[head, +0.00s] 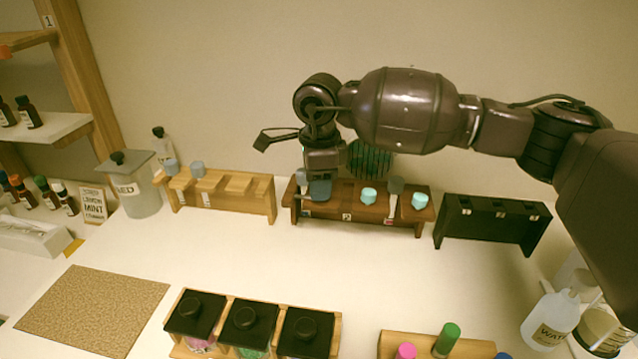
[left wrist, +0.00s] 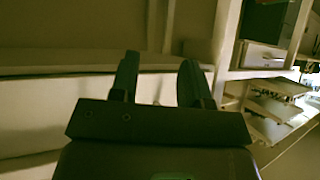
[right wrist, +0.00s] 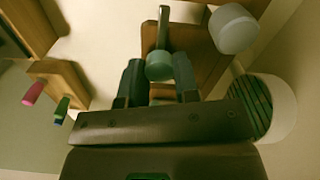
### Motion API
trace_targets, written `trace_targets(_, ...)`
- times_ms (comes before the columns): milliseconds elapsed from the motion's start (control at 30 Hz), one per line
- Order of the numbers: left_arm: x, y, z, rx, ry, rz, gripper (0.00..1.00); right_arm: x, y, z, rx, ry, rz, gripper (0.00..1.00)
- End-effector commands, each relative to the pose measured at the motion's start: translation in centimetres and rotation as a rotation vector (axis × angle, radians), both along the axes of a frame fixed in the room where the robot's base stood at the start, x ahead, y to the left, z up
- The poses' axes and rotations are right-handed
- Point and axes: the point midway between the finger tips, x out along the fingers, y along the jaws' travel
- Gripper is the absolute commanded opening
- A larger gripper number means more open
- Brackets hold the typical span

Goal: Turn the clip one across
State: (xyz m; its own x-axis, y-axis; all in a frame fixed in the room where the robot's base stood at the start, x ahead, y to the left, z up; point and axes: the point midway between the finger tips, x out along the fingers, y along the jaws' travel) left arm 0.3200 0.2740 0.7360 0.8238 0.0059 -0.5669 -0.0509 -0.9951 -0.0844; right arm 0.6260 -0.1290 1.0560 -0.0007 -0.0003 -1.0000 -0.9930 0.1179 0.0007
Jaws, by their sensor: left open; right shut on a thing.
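My right gripper (head: 321,188) reaches down to the left end of the dark brown rack (head: 345,216). In the right wrist view (right wrist: 160,82) its fingers are shut on a small dark green piece, mostly hidden; I cannot tell whether this is the clip. A turquoise cap (right wrist: 159,66) shows just past the fingertips, with a thin metal stem (right wrist: 163,28) beyond. In the head view, turquoise caps (head: 368,195) stand on the rack, beside an upright grey-topped piece (head: 396,185). My left gripper (left wrist: 158,85) is open and empty, away from the table.
A pale wooden rack (head: 235,195) stands left of the brown one, a black rack (head: 490,225) right. Black-lidded jars (head: 250,320) and a rack with coloured caps (head: 447,338) are in front. A cork mat (head: 90,308) lies front left. The table's middle is clear.

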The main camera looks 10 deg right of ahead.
Motion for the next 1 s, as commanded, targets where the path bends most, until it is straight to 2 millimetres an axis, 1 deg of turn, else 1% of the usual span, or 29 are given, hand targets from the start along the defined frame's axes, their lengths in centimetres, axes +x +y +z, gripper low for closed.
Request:
trace_targets(200,0.0,0.0,-0.1,0.0,0.002,0.0,0.43,0.0,0.0,0.0,0.0,-0.001,0.001,0.05)
trace_targets(233,0.0,0.0,-0.1,0.0,0.002,0.0,0.43,0.0,0.0,0.1,0.0,-0.001,0.001,0.32)
trace_targets(367,0.0,0.0,-0.1,0.0,0.002,0.0,0.43,0.0,0.0,0.0,0.0,-0.001,0.0,0.52)
trace_targets(400,0.0,0.0,-0.1,0.0,0.002,0.0,0.43,0.0,0.0,0.0,0.0,-0.001,0.0,0.54)
trace_targets(633,0.0,0.0,-0.1,0.0,0.002,0.0,0.43,0.0,0.0,0.0,0.0,-0.001,-0.001,0.54)
trace_targets(767,0.0,0.0,0.0,0.0,0.001,0.0,0.43,0.0,0.0,0.7,0.001,-0.002,-0.001,0.54)
trace_targets(867,0.1,0.0,0.1,0.0,0.0,0.0,0.43,0.1,0.0,1.9,0.001,-0.005,-0.001,0.54)
trace_targets(1000,0.1,0.0,0.2,0.0,-0.002,0.0,0.43,0.1,0.0,4.5,0.0,-0.006,-0.001,0.54)
